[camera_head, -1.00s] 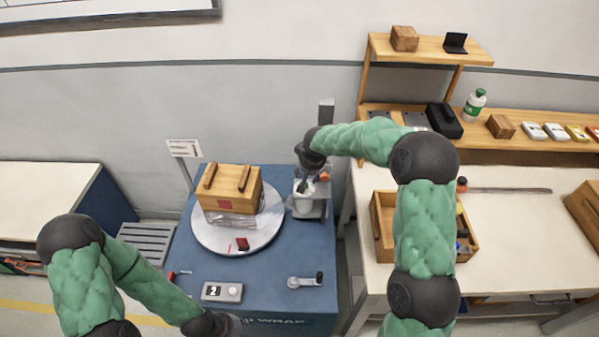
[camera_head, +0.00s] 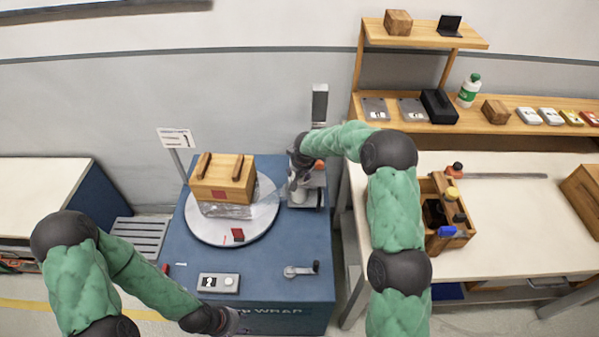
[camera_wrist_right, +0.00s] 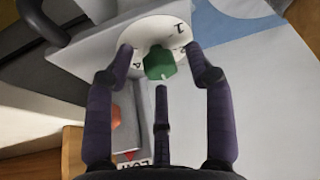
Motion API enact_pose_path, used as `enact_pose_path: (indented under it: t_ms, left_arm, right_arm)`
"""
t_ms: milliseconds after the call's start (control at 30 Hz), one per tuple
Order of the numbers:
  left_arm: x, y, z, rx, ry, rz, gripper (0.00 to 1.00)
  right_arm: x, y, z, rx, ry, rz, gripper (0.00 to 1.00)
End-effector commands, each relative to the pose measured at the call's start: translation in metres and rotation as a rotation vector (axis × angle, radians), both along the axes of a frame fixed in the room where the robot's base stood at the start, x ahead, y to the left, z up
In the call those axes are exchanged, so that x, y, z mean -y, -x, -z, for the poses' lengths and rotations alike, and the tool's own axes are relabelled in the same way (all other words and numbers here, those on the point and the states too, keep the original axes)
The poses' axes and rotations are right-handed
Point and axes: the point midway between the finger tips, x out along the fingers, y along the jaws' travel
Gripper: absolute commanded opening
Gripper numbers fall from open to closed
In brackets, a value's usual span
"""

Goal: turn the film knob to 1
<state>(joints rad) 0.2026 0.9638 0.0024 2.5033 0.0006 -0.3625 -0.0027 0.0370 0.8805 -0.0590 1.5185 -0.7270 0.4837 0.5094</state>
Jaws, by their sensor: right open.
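The film knob (camera_wrist_right: 159,63) is green and sits on a white numbered dial (camera_wrist_right: 110,48) in the right wrist view. Its white pointer points down in that picture, away from the printed 1 at the upper right. A 4 shows at the dial's left. My right gripper (camera_wrist_right: 162,75) is open, its fingers spread on both sides of the knob; contact cannot be told. In the head view my right gripper (camera_head: 299,180) is at the grey-white unit (camera_head: 308,195) at the blue machine's back right. My left gripper (camera_head: 230,321) is low at the machine's front edge; its jaws are unclear.
The blue machine top (camera_head: 255,262) carries a round turntable (camera_head: 215,236) with a wrapped wooden crate (camera_head: 223,180), a control box (camera_head: 218,283) and a crank (camera_head: 301,270). A sign (camera_head: 175,138) stands behind. A workbench (camera_head: 500,215) with a wooden tool caddy (camera_head: 450,238) is at right.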

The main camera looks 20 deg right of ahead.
Motion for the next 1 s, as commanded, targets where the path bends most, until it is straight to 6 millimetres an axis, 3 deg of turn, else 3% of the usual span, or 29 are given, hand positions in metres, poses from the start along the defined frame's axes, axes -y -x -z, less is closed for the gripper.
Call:
enact_pose_path:
  t_ms: [100,133,300,667,1000]
  left_arm:
    - [0.0,0.0,0.0,0.0,0.0,0.0,0.4]
    - [0.0,0.0,0.0,0.0,0.0,0.0,0.4]
    - [0.0,0.0,0.0,0.0,0.0,0.0,0.4]
    - [0.0,0.0,-0.007,0.0,0.0,0.0,0.4]
    - [0.0,0.0,-0.041,0.0,0.0,0.0,0.4]
  right_arm:
    - [0.0,0.0,0.0,0.0,0.0,0.0,0.54]
    - [0.0,0.0,0.0,0.0,0.0,0.0,0.49]
    - [0.0,0.0,0.0,0.0,0.0,0.0,0.01]
    - [0.0,0.0,-0.002,0.001,-0.001,-0.023,0.0]
    - [0.001,-0.001,-0.006,0.001,-0.002,-0.18,0.0]
